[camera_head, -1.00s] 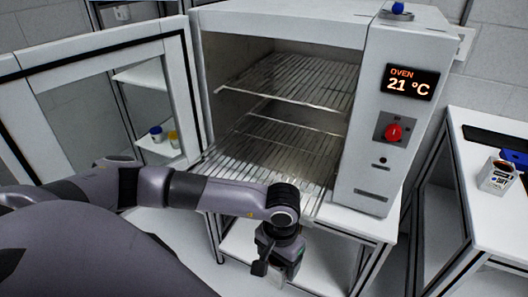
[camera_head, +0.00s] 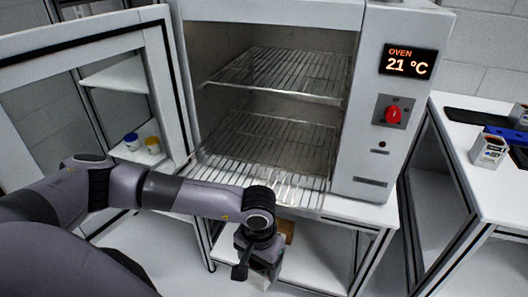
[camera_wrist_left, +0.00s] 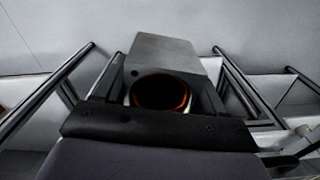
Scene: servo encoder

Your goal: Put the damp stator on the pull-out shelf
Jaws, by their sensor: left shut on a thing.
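My left gripper (camera_head: 257,262) hangs pointing down in front of the oven, low and to the near side of the pull-out shelf. It is shut on the stator (camera_wrist_left: 166,53), a grey block with a dark round bore ringed in copper-orange, seen in the left wrist view. In the head view the stator is mostly hidden by the gripper. The pull-out shelf (camera_head: 275,185) is a wire rack sticking out of the open oven at the bottom; my left forearm crosses in front of its near edge. Whether the stator is damp cannot be told. My right gripper is not in view.
The oven (camera_head: 265,12) reads 21 °C and has a red knob (camera_head: 393,115). Its door (camera_head: 90,40) stands open at left. An upper rack (camera_head: 285,72) is inside. A table (camera_head: 455,150) with a white box (camera_head: 490,148) is at right. The racks look empty.

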